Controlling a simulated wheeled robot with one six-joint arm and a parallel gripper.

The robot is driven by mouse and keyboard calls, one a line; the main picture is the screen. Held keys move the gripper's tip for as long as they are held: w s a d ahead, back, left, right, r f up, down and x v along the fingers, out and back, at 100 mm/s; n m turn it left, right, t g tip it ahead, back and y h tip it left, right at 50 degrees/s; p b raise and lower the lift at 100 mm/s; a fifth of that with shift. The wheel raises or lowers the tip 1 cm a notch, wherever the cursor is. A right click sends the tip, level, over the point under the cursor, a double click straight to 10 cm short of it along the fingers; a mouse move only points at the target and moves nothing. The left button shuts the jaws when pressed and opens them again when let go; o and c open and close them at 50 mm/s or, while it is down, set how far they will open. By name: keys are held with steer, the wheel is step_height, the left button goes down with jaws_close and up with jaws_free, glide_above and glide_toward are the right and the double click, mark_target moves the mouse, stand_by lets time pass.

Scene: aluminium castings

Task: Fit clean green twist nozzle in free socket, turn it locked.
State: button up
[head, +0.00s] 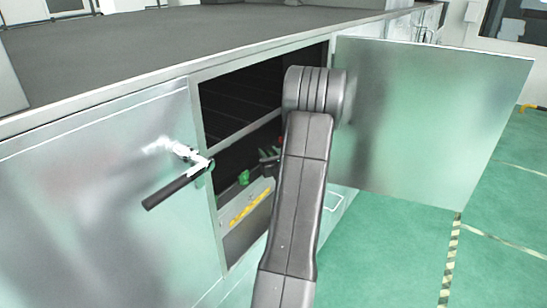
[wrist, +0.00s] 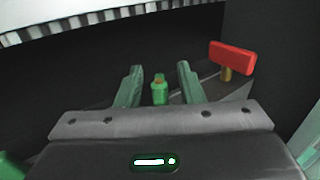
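In the wrist view a small green nozzle (wrist: 159,93) with an orange-brown spot at its top stands between the two fingers of my gripper (wrist: 160,67). The fingers are apart, with a dark gap on each side of the nozzle. Whether it is clean, and whether it sits in a socket, I cannot tell. Another green piece (wrist: 11,167) is cut off at the lower left. In the head view a green piece (head: 244,177) shows inside the cabinet opening, left of my arm. My gripper (head: 268,154) is mostly hidden there. No free socket can be made out.
A red handle (wrist: 232,57) on a brass stem stands right of the fingers. The cabinet door (head: 430,120) is open to the right. A black lever handle (head: 178,186) sticks out left of the opening. A yellow strip (head: 250,208) lies along the opening's lower edge.

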steer(key=shift+w+a, duration=0.1)
steer(key=shift+w, duration=0.2)
jaws_close()
jaws_free()
